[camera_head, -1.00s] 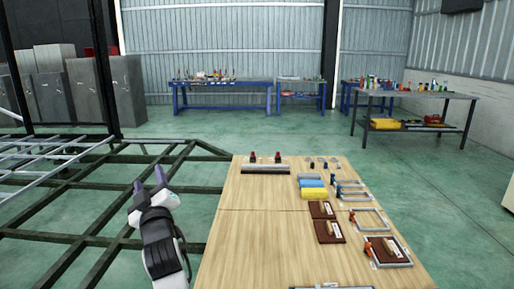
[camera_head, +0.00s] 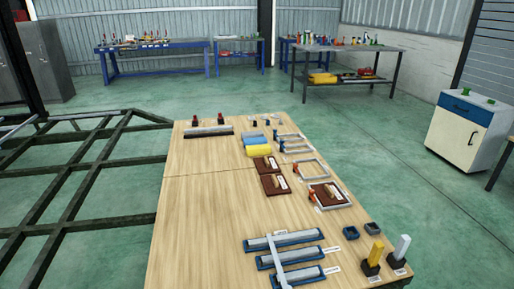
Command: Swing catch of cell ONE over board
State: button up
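Several grey rectangular frames lie in a column along the right side of the wooden table. The nearest frame (camera_head: 334,207) has a dark brown board (camera_head: 319,190) with a tan piece and a white label lying in it. A small red-orange catch (camera_head: 312,197) sits at its left side, and I cannot tell whether it lies over the board. The frame behind it (camera_head: 322,172) looks empty, with a red piece (camera_head: 296,168) at its left. Two more brown boards (camera_head: 264,164) (camera_head: 272,186) lie left of the frames. I cannot read which cell is ONE. My gripper is out of view.
Blue trays with grey bars (camera_head: 284,239) lie at the near end, a pale bar (camera_head: 276,258) across them. Yellow (camera_head: 375,250) and white (camera_head: 401,247) upright pieces stand at the near right. Yellow and blue blocks (camera_head: 257,151) lie further back. The table's left middle (camera_head: 205,215) is bare.

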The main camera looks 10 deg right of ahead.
aim_at(312, 192)
jog(key=i+l+z, duration=0.2)
jog(key=l+z, duration=0.2)
jog(key=l, duration=0.15)
jog(key=i+l+z, duration=0.15)
jog(key=l+z, duration=0.35)
jog(key=i+l+z, duration=0.2)
jog(key=z, duration=0.3)
jog(key=i+l+z, duration=0.25)
jog(key=z, duration=0.2)
jog(key=i+l+z, duration=0.3)
jog(key=z, duration=0.2)
jog(key=i+l+z, duration=0.25)
jog(key=i, duration=0.3)
jog(key=i+z, duration=0.3)
jog(key=i, duration=0.2)
jog(key=i+u, duration=0.4)
jog(key=i+l+u, duration=0.15)
jog(key=i+u, duration=0.2)
jog(key=i, duration=0.3)
jog(key=i+j+u, duration=0.1)
jog(key=i+u, duration=0.45)
jog(key=u, duration=0.15)
jog(key=i+u, duration=0.55)
jog(key=u, duration=0.15)
jog(key=i+u, duration=0.2)
jog(key=u, duration=0.2)
jog(key=i+u, duration=0.2)
jog(key=u, duration=0.15)
